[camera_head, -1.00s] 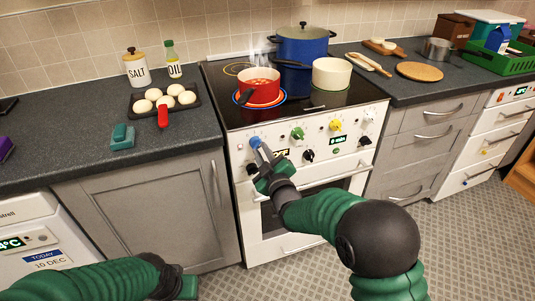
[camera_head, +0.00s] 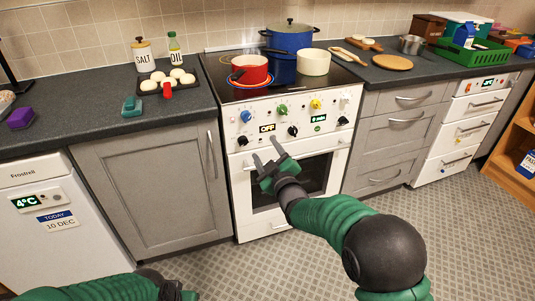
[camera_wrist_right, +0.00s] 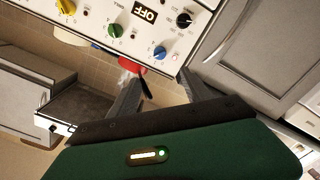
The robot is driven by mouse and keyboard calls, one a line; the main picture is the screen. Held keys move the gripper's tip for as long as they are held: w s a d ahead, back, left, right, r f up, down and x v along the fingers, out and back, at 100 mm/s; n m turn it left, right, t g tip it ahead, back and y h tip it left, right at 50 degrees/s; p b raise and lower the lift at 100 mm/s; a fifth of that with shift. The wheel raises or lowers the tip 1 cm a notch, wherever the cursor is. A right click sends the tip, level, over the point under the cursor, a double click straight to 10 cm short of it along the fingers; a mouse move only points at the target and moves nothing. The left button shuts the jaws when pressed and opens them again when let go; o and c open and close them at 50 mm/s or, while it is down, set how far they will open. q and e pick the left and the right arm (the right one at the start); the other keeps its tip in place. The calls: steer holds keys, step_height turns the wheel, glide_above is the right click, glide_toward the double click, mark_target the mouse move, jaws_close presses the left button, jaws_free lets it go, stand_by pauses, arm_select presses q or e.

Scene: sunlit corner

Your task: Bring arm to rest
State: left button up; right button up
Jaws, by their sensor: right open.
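My right gripper (camera_head: 266,151) is open and empty in front of the white stove (camera_head: 226,140), just below its knob panel. In the right wrist view its two fingers (camera_wrist_right: 160,88) stand apart with nothing between them. The blue knob (camera_head: 245,116) is above and left of the fingers, clear of them; it also shows in the wrist view (camera_wrist_right: 160,53). A display beside it reads OFF (camera_head: 267,128). My left gripper (camera_head: 178,291) shows only partly at the bottom edge, and its jaws cannot be made out.
A red pot (camera_head: 250,69), blue pot (camera_head: 290,40) and cream pot (camera_head: 314,62) stand on the hob. A tray (camera_head: 151,91) of pale round items and a teal block (camera_head: 132,106) are on the left counter. The oven door handle (camera_head: 322,146) is close by. The floor (camera_head: 460,230) is clear.

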steer(key=s+d+f+m+g+h, duration=0.4)
steer(key=s+d+f+m+g, duration=0.25)
steer(key=s+d+f, duration=0.45)
steer(key=s+d+f+m+g+h, duration=0.1)
steer(key=s+d+f+m+g, duration=0.15)
steer(key=s, duration=0.55)
steer(key=s+d+f+m+g, duration=0.1)
steer(key=s+d+f+g, duration=0.15)
steer(key=s, duration=0.65)
steer(key=s+d+f+m+g+h, duration=0.1)
steer(key=s+d+f+m+g, duration=0.15)
steer(key=s, duration=0.55)
steer(key=w+p+v, duration=0.2)
steer(key=p+v, duration=1.1)
steer(key=w+r+p+v, duration=0.1)
steer(key=w+p+v, duration=0.2)
steer(key=p+v, duration=1)
steer(key=shift+w+d+r+n, duration=0.25)
steer(key=shift+d+n, duration=0.1)
steer(key=shift+d, duration=0.2)
